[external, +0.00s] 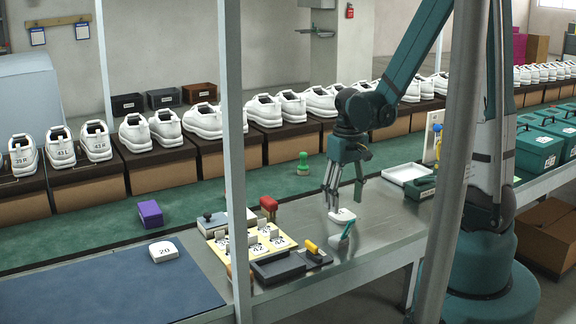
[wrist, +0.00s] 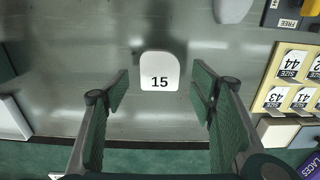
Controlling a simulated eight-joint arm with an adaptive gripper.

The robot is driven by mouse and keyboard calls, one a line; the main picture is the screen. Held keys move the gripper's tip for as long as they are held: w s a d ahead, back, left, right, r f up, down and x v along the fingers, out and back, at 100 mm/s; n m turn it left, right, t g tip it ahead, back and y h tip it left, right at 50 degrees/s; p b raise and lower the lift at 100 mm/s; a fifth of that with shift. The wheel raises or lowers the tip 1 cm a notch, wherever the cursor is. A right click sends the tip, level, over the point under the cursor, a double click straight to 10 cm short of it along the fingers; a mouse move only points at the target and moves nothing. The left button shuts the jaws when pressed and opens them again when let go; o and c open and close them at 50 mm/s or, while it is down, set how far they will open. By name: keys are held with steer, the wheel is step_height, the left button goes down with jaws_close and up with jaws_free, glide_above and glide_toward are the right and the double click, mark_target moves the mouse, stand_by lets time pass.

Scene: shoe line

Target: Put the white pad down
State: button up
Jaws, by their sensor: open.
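A white pad marked 15 (wrist: 160,72) lies flat on the bare metal table. In the external view the same white pad (external: 342,216) sits just below my gripper (external: 345,196). In the wrist view my gripper (wrist: 161,90) is open, with a finger on each side of the pad and a gap between each finger and the pad. Nothing is held. A second white pad marked 20 (external: 164,252) lies on the dark blue mat (external: 110,285) at the front left.
A teal-handled item (external: 347,233) stands close to the pad. To its left are a yellow board of numbered size cards (external: 258,240) and a dark tray (external: 277,268). A white tray (external: 405,173) is at the right. Bare metal (external: 390,225) lies right of the pad.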

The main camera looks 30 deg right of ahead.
step_height(320, 180, up, 8)
steer(key=p, duration=0.2)
stand_by(0.3)
steer(key=shift+r, duration=0.1)
stand_by(0.4)
steer(key=shift+r, duration=0.1)
step_height(320, 180, up, 15)
steer(key=t, duration=0.6)
glide_above(344, 215)
steer(key=s, duration=0.5)
steer(key=shift+s+a+r+t, duration=0.1)
steer(key=shift+s+r+t, duration=0.5)
steer(key=shift+s+r, duration=0.5)
steer(key=shift+w+r, duration=0.1)
steer(key=shift+o, duration=0.8)
steer(key=shift+w, duration=0.1)
